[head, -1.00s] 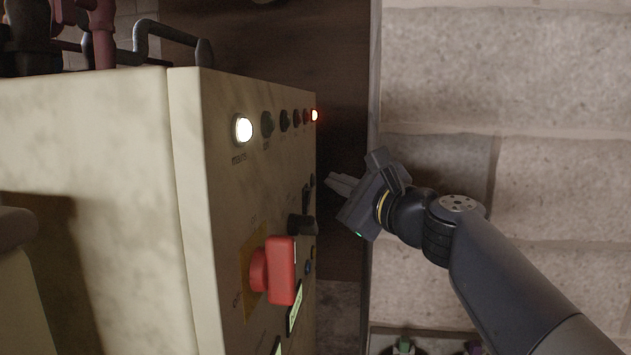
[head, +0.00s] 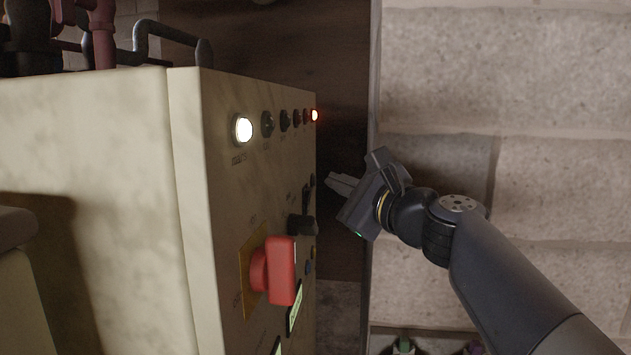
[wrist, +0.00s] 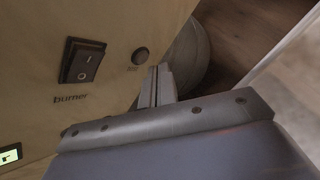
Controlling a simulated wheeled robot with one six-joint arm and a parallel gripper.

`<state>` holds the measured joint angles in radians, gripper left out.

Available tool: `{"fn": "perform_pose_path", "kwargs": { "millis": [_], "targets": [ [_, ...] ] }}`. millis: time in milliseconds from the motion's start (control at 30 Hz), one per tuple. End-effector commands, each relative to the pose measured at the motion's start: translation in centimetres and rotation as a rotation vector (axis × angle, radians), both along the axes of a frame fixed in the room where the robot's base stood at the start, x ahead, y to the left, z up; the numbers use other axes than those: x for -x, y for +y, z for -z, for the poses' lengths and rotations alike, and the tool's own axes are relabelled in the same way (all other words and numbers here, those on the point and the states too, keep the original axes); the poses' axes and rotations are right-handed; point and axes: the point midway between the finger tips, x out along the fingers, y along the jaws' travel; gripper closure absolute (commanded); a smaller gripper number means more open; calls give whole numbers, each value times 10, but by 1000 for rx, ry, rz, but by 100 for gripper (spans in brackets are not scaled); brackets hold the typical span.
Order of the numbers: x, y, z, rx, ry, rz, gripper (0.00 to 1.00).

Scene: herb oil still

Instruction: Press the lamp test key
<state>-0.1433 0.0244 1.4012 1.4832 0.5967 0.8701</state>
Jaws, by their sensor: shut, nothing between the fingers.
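A small round dark button (wrist: 140,55) shows in the wrist view on the cream panel, with a short blurred label beside it that may read "test". It stands out by itself, right of the burner rocker switch (wrist: 84,61). My gripper (wrist: 161,70) is shut and empty, its fingertips just below and right of the round button in that view. I cannot tell the gap in depth. In the head view my gripper (head: 331,182) points left at the panel's far edge, apparently in front of the panel face. Which small dark control there is the button is unclear.
The cream cabinet (head: 90,150) carries a lit white lamp (head: 243,129), several dark lamps and a lit red lamp (head: 314,115). A red knob (head: 280,270) and a black knob (head: 302,225) stick out from the panel.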

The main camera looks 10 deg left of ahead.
Motion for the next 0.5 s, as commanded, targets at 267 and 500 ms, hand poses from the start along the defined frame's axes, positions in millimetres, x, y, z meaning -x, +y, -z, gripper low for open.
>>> {"fn": "perform_pose_path", "kwargs": {
  "millis": [267, 500],
  "targets": [
    [0, 2, 0, 0, 0, 0, 100],
    [0, 9, 0, 0, 0, -1, 100]
  ]
}}
